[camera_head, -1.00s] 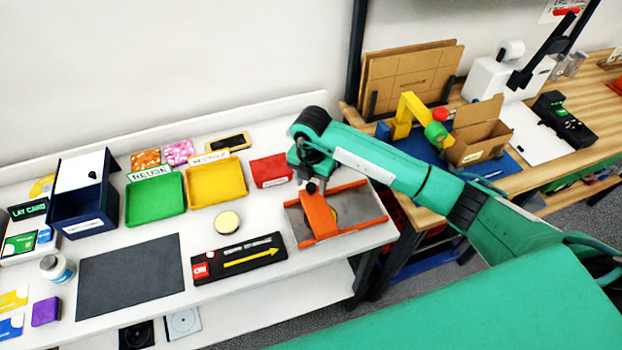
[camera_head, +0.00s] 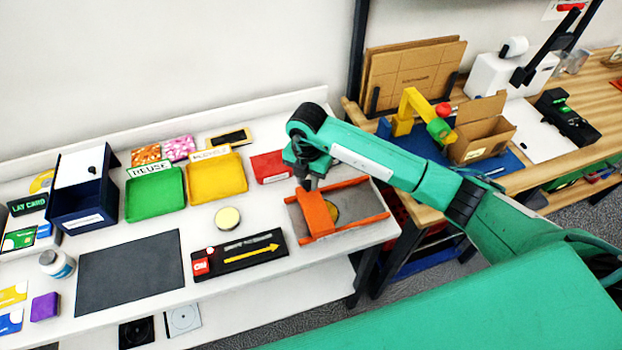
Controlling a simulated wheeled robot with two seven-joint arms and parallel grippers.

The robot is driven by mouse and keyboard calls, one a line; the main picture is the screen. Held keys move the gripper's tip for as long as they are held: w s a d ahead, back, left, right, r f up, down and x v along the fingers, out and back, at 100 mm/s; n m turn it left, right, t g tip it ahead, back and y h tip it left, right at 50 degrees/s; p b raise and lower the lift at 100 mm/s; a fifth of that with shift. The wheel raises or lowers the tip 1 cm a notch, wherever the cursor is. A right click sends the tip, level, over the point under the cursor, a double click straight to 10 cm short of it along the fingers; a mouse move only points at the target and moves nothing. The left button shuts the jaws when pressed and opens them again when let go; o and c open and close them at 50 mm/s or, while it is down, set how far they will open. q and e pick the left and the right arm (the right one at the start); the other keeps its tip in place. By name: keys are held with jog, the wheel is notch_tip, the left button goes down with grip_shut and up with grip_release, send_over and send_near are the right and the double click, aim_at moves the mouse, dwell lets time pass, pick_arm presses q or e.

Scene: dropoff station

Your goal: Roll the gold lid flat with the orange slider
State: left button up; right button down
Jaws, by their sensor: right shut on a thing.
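The orange slider (camera_head: 317,214) sits across a grey track with orange side rails (camera_head: 360,220) at the right end of the white bench. My right gripper (camera_head: 309,186) is shut on the slider's top at its far end; its fingers are small and partly hidden by the wrist. A gold disc, likely the gold lid (camera_head: 332,211), shows partly on the track just right of the slider, part of it hidden by the slider. Whether it is flat cannot be told. My left gripper is not in view.
Left of the track lies a black panel with a yellow arrow (camera_head: 250,248). A red box (camera_head: 270,167) is behind it. A round cream-topped tin (camera_head: 228,218), yellow tray (camera_head: 216,180) and green tray (camera_head: 154,196) stand further left. The dark mat (camera_head: 130,274) is bare.

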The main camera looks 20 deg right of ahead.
jog(key=c, duration=1.1)
grip_release()
jog(key=shift+r, duration=0.55)
jog(key=shift+r+b, duration=1.75)
jog(key=shift+r, duration=4.65)
